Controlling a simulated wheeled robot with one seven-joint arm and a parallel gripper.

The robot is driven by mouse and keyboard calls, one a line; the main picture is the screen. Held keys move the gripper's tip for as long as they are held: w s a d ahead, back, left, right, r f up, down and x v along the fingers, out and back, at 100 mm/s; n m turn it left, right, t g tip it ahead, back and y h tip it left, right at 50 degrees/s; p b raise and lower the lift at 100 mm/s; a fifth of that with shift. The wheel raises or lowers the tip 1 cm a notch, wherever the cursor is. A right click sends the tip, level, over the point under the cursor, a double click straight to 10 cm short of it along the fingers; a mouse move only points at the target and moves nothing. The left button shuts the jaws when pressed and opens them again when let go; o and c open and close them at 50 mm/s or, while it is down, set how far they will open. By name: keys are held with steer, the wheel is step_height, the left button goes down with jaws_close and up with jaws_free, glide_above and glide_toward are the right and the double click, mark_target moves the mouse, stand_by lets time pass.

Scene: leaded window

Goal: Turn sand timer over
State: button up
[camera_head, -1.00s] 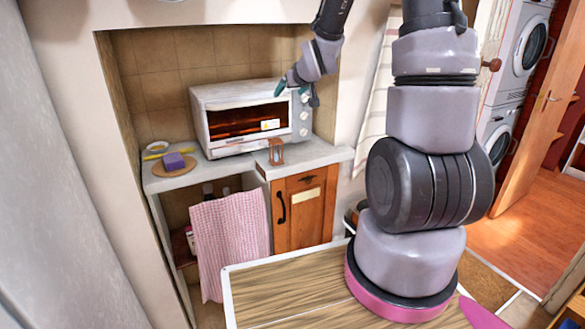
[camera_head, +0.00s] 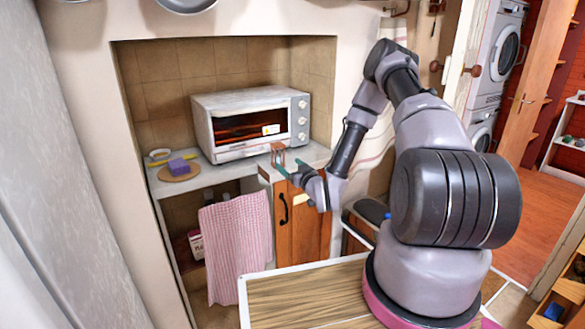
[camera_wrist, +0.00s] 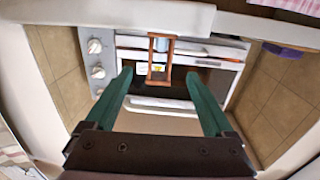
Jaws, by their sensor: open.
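The sand timer (camera_head: 278,151), with a reddish-brown frame, stands upright on the counter in front of the oven's right side. It also shows in the wrist view (camera_wrist: 151,59), where the picture is upside down and a pale bluish part shows inside the frame. My gripper (camera_head: 287,165) is at the counter's front edge, close in front of the timer. Its two green fingers (camera_wrist: 159,77) are wide apart and empty. In the wrist view the timer lies between and just beyond the fingertips. I cannot tell whether the tips overlap its sides.
A white toaster oven (camera_head: 225,108) stands right behind the timer on the grey counter (camera_head: 218,176). A purple sponge (camera_head: 178,167) on a round board is at the left. A pink cloth (camera_head: 237,245) hangs below, beside a wooden cabinet door (camera_head: 312,235).

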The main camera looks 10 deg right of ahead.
mark_target(280, 157)
steer(key=shift+x, duration=5.2)
jaws_close()
steer(key=shift+s, duration=0.15)
